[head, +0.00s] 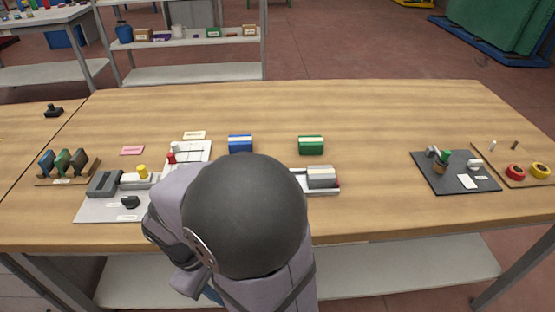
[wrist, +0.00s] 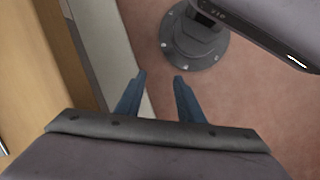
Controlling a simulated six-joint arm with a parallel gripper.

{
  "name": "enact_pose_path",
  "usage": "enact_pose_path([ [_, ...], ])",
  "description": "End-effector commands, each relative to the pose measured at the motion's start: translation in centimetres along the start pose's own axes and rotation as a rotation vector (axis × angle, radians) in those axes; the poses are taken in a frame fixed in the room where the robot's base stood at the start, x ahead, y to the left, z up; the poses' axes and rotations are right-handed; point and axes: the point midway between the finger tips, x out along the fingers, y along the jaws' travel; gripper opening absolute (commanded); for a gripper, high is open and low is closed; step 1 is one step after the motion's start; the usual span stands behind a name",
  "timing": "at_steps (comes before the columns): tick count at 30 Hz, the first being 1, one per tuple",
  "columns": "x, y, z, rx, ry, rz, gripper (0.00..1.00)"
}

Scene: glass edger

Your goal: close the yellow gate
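No part is plainly recognisable as a yellow gate. A small yellow part (head: 141,171) stands on a grey device at the table's left; I cannot tell whether it belongs to the gate. My arm's large dark joint hides the middle front of the table in the head view. My gripper (wrist: 160,76) shows in the wrist view with its two blue fingers apart and nothing between them. It points down over the reddish floor beside the table, away from the objects on top.
The wooden table (head: 300,110) carries a blue block (head: 240,144), a green block (head: 311,145), and a tray (head: 331,190) partly behind my arm. A dark board (head: 430,180) with small parts lies at right. Upright coloured plates (head: 62,162) stand at far left. The table's back middle is clear.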

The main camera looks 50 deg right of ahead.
Motion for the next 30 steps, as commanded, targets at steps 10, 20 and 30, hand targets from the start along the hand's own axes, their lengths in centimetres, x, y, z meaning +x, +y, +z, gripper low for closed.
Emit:
enact_pose_path([
  [10,-9.4,4.2,3.4,-0.158,-0.133,0.088,0.35],
  [20,-10.6,13.2,3.9,-0.528,-0.516,0.313,0.35],
  [30,-13.3,19.4,2.4,-0.741,-0.809,0.475,0.35],
])
